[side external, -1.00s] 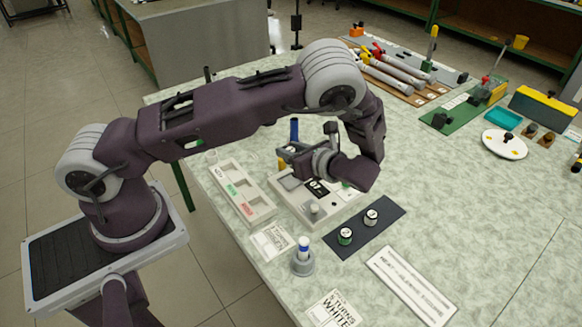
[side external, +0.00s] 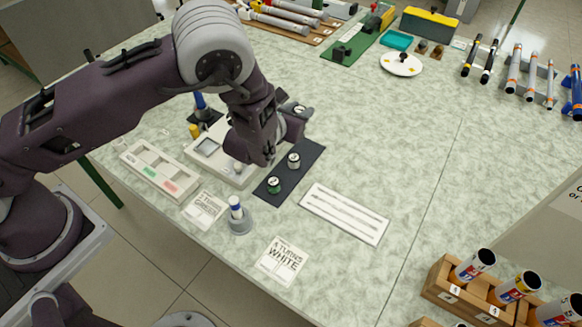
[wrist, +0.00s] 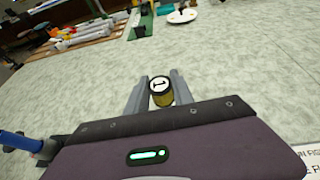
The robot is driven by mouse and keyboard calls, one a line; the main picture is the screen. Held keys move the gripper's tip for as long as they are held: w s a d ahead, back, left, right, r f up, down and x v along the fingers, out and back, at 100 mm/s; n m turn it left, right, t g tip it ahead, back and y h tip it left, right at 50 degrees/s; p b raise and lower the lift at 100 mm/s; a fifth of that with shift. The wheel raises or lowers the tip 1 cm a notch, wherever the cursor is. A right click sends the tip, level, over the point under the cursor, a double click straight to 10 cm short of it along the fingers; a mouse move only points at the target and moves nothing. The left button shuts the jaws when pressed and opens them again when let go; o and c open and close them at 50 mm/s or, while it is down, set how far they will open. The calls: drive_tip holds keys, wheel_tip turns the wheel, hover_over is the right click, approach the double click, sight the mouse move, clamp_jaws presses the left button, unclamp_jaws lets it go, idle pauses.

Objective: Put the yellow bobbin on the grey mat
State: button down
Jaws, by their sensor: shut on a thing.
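The yellow bobbin (wrist: 162,94), with a white top marked 1, sits between the two fingers of my gripper (wrist: 161,92) in the wrist view. The gripper is shut on it. In the side view my gripper (side external: 298,110) is above the table, beyond the far end of the dark grey mat (side external: 312,154); the bobbin is hard to make out there. A green bobbin (side external: 273,186) and a dark bobbin (side external: 293,160) with white tops stand upright on the mat. My wrist hides part of the mat's left side.
A white device box (side external: 205,150) stands left of the mat, with a blue post (side external: 200,101) and small yellow cylinder (side external: 194,131) behind. A three-part tray (side external: 158,172), a grey holder (side external: 240,222) and a slotted white plate (side external: 344,213) lie nearby.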

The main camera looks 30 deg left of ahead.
sight(303, 154)
drive_tip(key=shift+m+h, duration=0.4)
drive_tip(key=shift+h, duration=0.1)
drive_tip(key=f, duration=0.3)
drive_tip(key=d+f, duration=0.1)
drive_tip(key=f, duration=0.3)
drive_tip(key=d+f, duration=0.1)
drive_tip(key=f, duration=0.2)
drive_tip(key=shift+s+f, duration=0.15)
drive_tip(key=shift+f, duration=0.2)
drive_tip(key=shift+f, duration=0.1)
drive_tip(key=shift+f, duration=0.3)
drive_tip(key=c, duration=1.1)
unclamp_jaws()
drive_tip(key=shift+s+f, duration=0.1)
